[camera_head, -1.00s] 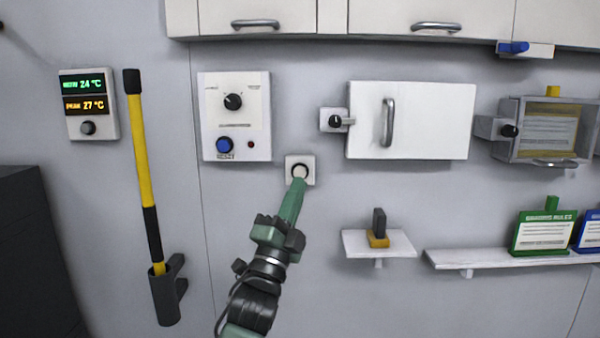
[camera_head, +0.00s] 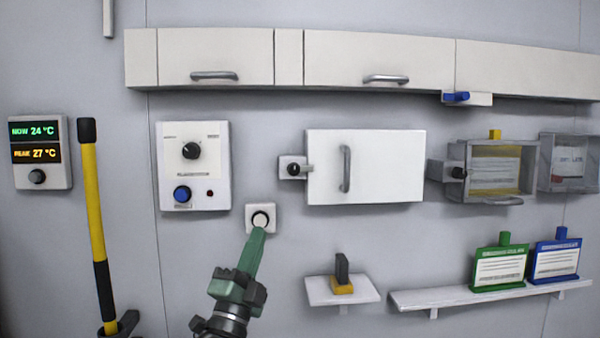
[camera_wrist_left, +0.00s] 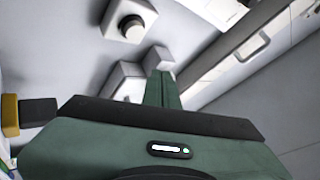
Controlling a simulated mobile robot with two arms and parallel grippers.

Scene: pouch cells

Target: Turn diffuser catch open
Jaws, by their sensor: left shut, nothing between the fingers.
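Two catches with black knobs show in the head view. One catch (camera_head: 293,169) sits at the left edge of a closed white door panel (camera_head: 385,165), its pale bar reaching onto the panel's edge. The other catch (camera_head: 458,173) sits left of a grey see-through box (camera_head: 490,190). I cannot tell from the pictures which is the diffuser catch. In the left wrist view the shut fingers (camera_wrist_left: 161,88) point at the wall. My right gripper is not in view.
A control box (camera_head: 205,142) with a black dial and blue button hangs above left. A small shelf (camera_head: 368,292) with a dark and yellow block is right of the gripper. A yellow pole (camera_head: 92,200) stands left. Cupboards (camera_head: 215,60) run above. Wall between is clear.

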